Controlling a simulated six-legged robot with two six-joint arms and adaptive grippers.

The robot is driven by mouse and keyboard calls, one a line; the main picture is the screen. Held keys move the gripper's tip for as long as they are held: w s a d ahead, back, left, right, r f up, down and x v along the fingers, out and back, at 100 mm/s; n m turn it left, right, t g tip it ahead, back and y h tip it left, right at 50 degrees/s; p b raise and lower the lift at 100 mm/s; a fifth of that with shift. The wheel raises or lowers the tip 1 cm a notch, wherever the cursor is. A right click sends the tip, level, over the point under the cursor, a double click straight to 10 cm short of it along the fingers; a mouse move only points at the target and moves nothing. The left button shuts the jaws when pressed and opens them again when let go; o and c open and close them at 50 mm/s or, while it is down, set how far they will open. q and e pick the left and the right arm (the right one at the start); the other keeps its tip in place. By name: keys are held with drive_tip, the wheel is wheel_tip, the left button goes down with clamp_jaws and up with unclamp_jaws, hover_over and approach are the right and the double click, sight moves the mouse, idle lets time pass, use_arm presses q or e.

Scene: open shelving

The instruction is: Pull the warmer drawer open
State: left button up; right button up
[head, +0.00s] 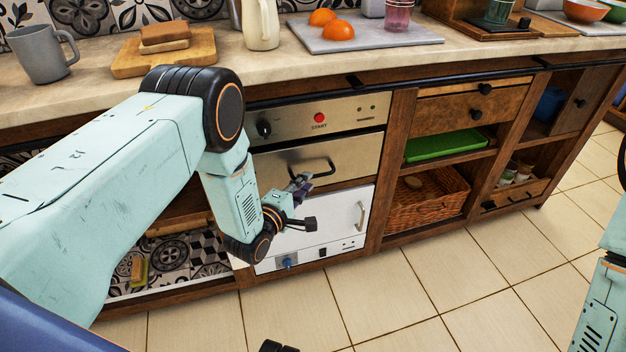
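The warmer drawer (345,152) is a steel front below the control panel with the red START button. It looks shut and flush with the cabinet. Its dark bar handle (322,172) sits low on the front. My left gripper (307,203) is just below the handle, in front of the white appliance, with its fingers spread apart and nothing between them. It looks apart from the handle, though the depth is hard to judge. Part of my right arm shows at the right edge; its gripper is out of view.
The white appliance (345,228) below has an upright handle. A steel control panel (345,113) is above. A wicker basket (432,200) and green tray (450,145) sit on shelves to the right. The counter (290,65) overhangs the drawer. The tiled floor (400,285) in front is clear.

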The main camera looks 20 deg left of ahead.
use_arm(q)
drive_tip(key=shift+b+x, duration=0.7)
drive_tip(key=shift+x, duration=1.45)
drive_tip(key=shift+c, duration=0.2)
clamp_jaws()
